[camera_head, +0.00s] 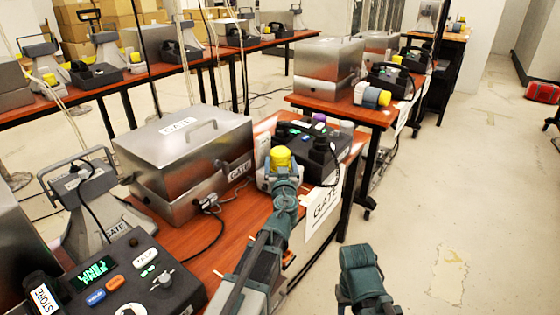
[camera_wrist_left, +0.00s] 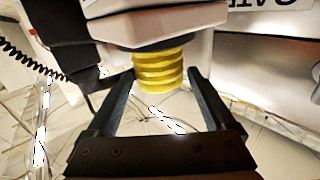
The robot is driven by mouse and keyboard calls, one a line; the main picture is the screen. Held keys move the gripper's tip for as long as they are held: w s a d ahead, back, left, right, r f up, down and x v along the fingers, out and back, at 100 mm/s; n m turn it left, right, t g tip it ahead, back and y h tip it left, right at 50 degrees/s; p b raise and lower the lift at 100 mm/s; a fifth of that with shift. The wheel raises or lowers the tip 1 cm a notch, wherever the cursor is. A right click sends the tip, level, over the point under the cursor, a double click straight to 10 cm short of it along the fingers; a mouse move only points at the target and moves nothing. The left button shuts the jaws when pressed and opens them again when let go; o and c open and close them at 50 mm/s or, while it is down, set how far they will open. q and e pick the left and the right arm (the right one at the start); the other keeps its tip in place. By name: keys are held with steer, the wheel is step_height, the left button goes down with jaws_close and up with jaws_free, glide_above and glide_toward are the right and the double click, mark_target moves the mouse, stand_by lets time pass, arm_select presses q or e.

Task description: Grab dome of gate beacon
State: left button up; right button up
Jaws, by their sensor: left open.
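The gate beacon (camera_head: 264,177) is a pale housing with a yellow dome (camera_head: 279,157). It stands on the red-brown table beside the GATE case. In the left wrist view the ribbed yellow dome (camera_wrist_left: 158,72) projects from the white beacon body (camera_wrist_left: 160,22). My left gripper (camera_wrist_left: 160,80) is open, with one dark finger on each side of the dome. A gap shows beside each finger, more clearly on the right. In the head view my left arm reaches up to the beacon and covers part of it. My right gripper's fingers do not show.
A large metal GATE case (camera_head: 185,150) stands left of the beacon. A black phone unit (camera_head: 310,145) is close behind it on the right. A STORE phone console (camera_head: 130,275) sits at lower left. A GATE sign (camera_head: 322,212) hangs at the table edge.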

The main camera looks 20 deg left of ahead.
arm_select(q)
steer(key=x, duration=0.4)
steer(key=shift+w, duration=0.4)
steer(key=shift+s, duration=0.1)
steer(key=c, duration=1)
